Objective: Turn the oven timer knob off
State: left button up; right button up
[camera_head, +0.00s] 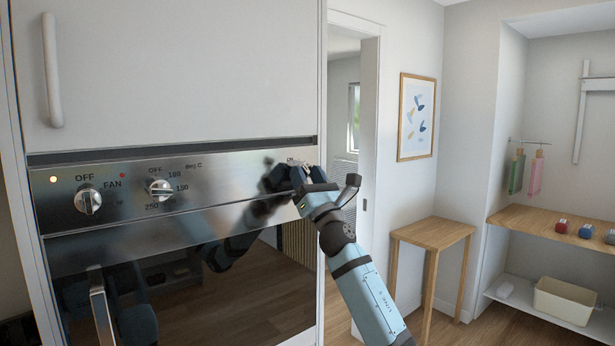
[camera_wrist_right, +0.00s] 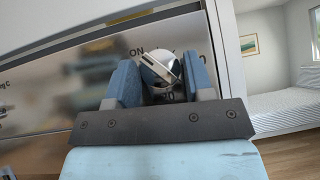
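The oven timer knob (camera_wrist_right: 160,69) is a round silver knob at the right end of the oven's control panel (camera_head: 225,178). In the right wrist view its raised grip bar is tilted, with the mark "ON" up and left of it. My right gripper (camera_head: 299,172) is at this knob, its two blue fingers (camera_wrist_right: 164,82) parted with the knob between them. I cannot tell whether the fingers press on it. In the head view the gripper hides most of the knob. My left gripper is not in view.
A fan knob (camera_head: 88,201) and a temperature knob (camera_head: 160,189) sit further left on the panel, with the oven door handle (camera_head: 101,308) below. A small wooden table (camera_head: 434,232) stands right of the oven, beyond a doorway. A shelf (camera_head: 560,228) is at the far right.

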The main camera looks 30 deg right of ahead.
jog(key=c, duration=0.5)
jog(key=shift+m, duration=0.3)
jog(key=m+h, duration=0.2)
jog(key=m+g+h+p, duration=0.1)
jog(key=m+h, duration=0.1)
jog(key=m+g+h+p, duration=0.1)
jog(key=m+h, duration=0.1)
jog(key=shift+a+r+m+h, duration=0.2)
jog(key=shift+a+m+h, duration=0.1)
jog(key=shift+m, duration=0.1)
jog(key=m+g+h+p, duration=0.2)
jog(key=m+g+h, duration=0.1)
jog(key=m, duration=0.2)
jog(key=shift+h, duration=0.3)
jog(key=shift+m+g+h+p, duration=0.6)
jog(key=shift+m+g+p, duration=0.1)
jog(key=shift+m, duration=0.6)
jog(key=shift+f, duration=0.1)
